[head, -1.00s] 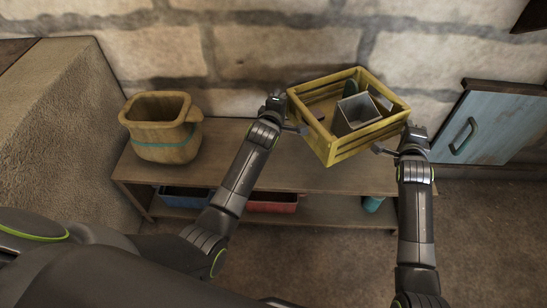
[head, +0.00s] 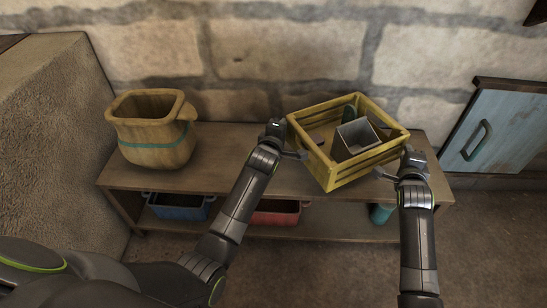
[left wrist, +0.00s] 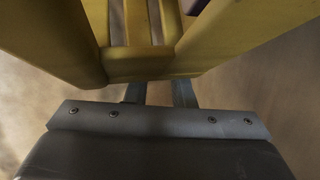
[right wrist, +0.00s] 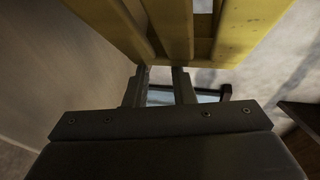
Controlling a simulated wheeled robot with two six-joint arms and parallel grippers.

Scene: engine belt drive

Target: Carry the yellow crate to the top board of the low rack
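The yellow slatted crate (head: 366,163) is held between my two grippers over the right half of the low rack's top board (head: 225,160). It also fills the top of the left wrist view (left wrist: 60,40) and of the right wrist view (right wrist: 245,30). My left gripper (head: 290,143) is shut on the crate's left end and my right gripper (head: 392,168) on its right end.
A wooden pot with a teal band (head: 155,145) stands on the board's left part. A blue bin (head: 180,210), a red bin (head: 275,213) and a teal item (head: 381,213) are on the lower shelf. A stone wall rises behind; a blue cabinet door (head: 500,130) is at the right.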

